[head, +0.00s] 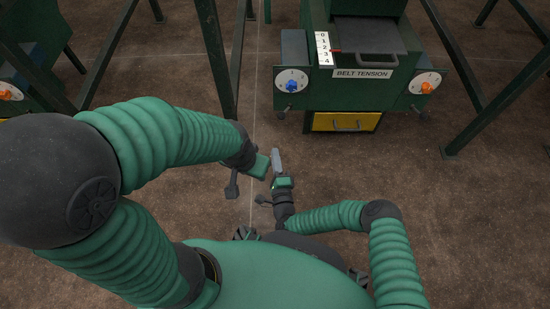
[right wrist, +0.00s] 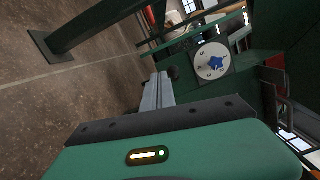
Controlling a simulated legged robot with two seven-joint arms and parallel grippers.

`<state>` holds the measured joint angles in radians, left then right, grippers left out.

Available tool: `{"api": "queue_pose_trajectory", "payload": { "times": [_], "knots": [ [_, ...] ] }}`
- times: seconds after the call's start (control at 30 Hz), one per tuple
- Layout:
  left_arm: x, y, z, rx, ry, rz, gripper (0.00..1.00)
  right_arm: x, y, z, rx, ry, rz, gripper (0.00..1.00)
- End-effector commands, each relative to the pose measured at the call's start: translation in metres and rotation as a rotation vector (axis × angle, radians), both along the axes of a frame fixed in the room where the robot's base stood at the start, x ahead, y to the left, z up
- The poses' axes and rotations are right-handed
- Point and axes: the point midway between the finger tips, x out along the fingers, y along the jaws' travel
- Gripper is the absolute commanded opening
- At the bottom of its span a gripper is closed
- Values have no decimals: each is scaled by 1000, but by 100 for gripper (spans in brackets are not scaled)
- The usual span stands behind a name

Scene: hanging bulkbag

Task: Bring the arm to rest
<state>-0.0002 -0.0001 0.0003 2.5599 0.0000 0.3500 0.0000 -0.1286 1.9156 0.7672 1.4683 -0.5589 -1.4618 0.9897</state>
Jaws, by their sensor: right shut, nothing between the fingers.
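My right arm comes in from the lower right of the head view and bends toward the middle. Its gripper (head: 277,158) points up and away over the floor, shut and empty. In the right wrist view its grey fingers (right wrist: 157,92) lie together with nothing between them. My left arm comes in large from the left. Its green gripper body (head: 260,166) is just left of the right gripper, very close in the picture; I cannot tell whether they touch. The left fingers cannot be made out.
A green machine labelled BELT TENSION (head: 362,74) stands ahead, with a blue knob (head: 292,86), an orange knob (head: 426,88) and a yellow drawer front (head: 345,122). The blue knob also shows in the right wrist view (right wrist: 216,63). Green frame legs (head: 222,60) stand at both sides. Brown floor lies between.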

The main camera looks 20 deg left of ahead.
Motion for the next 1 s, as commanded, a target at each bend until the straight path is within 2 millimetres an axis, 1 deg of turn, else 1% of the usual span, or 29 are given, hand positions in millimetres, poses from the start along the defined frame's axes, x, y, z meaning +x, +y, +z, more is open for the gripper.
{"api": "queue_pose_trajectory", "payload": {
  "times": [0.27, 0.33, 0.37, 0.47, 0.5, 0.57, 0.6, 0.67, 0.7, 0.77, 0.8, 0.87, 0.9, 0.97, 1.0],
  "knots": [
    [0, 0, 0, 0, 0, 1, 36, 0, 0, 1, 1, -1, 0, 0],
    [0, 0, 2, 0, 0, 1, 36, 1, 1, 4, -9, -4, 8, 0],
    [0, 0, 4, 0, 0, 0, 36, 3, 3, 9, -22, -8, 19, 0],
    [0, 0, 18, 0, 0, 0, 36, 11, 12, 38, -145, -31, 111, 0],
    [0, 0, 25, 0, 0, 0, 36, 15, 15, 53, -231, -44, 168, 0],
    [0, 0, 38, 0, 0, 0, 36, 19, 12, 74, -394, -63, 260, 0],
    [0, 0, 46, 0, 0, 0, 36, 21, 3, 86, -518, -73, 319, 0],
    [0, 0, 57, 0, 0, 1, 36, 24, -19, 102, -704, -79, 394, 0],
    [0, 0, 64, 0, 0, 1, 36, 25, -40, 114, -827, -75, 436, 0],
    [0, 0, 75, 0, 0, 1, 36, 26, -78, 132, -1006, -57, 489, 0],
    [0, 0, 83, 0, 0, 0, 36, 25, -108, 147, -1118, -35, 517, 0],
    [0, 0, 94, 0, 0, 0, 36, 19, -157, 171, -1276, 14, 552, 0],
    [0, 0, 100, 0, 0, 0, 36, 13, -189, 188, -1362, 55, 571, 0],
    [0, 0, 108, 0, 0, 0, 36, -1, -232, 211, -1467, 121, 596, 0],
    [0, 0, 113, 0, 0, 1, 36, -13, -258, 226, -1518, 167, 611, 0]
  ]
}}
